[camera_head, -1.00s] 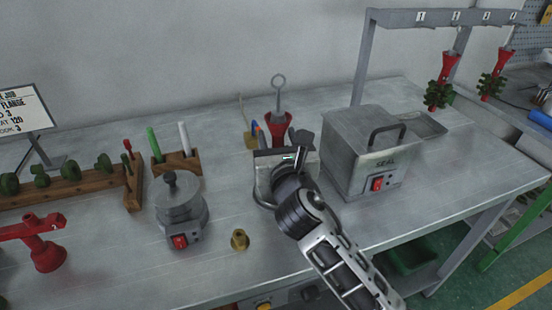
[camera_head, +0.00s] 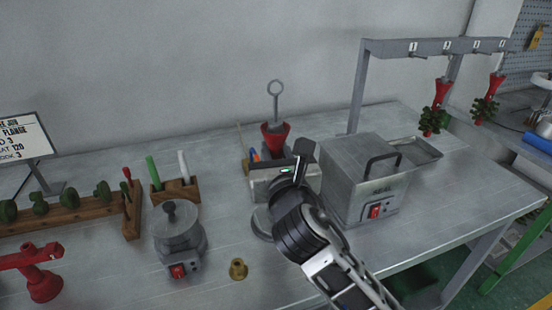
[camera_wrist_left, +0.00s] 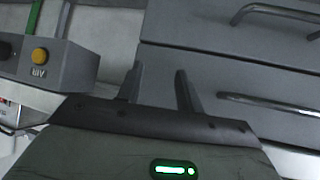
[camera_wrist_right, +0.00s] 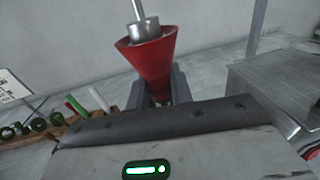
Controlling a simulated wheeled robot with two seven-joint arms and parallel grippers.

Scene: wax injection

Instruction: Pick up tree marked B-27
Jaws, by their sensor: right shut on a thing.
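My right gripper (camera_wrist_right: 160,90) is shut on a red cone (camera_wrist_right: 153,62) with a metal rod rising from its wide top. In the head view, the red cone (camera_head: 275,138) is upright, with a ring at the rod's top. My right gripper (camera_head: 282,165) hides what is below it. No B-27 marking is readable. Two red-topped green trees hang from the grey rack at the right, a left one (camera_head: 433,121) and a right one (camera_head: 486,108). My left gripper (camera_wrist_left: 160,85) is open and empty, facing drawer fronts; it is outside the head view.
A grey box (camera_head: 350,190) with a red switch stands right of my right gripper. A lidded pot (camera_head: 175,228), a brass piece (camera_head: 238,269) and a wooden pen holder (camera_head: 178,192) are on the left. A grey rack (camera_head: 430,46) stands behind the box. The front right tabletop is clear.

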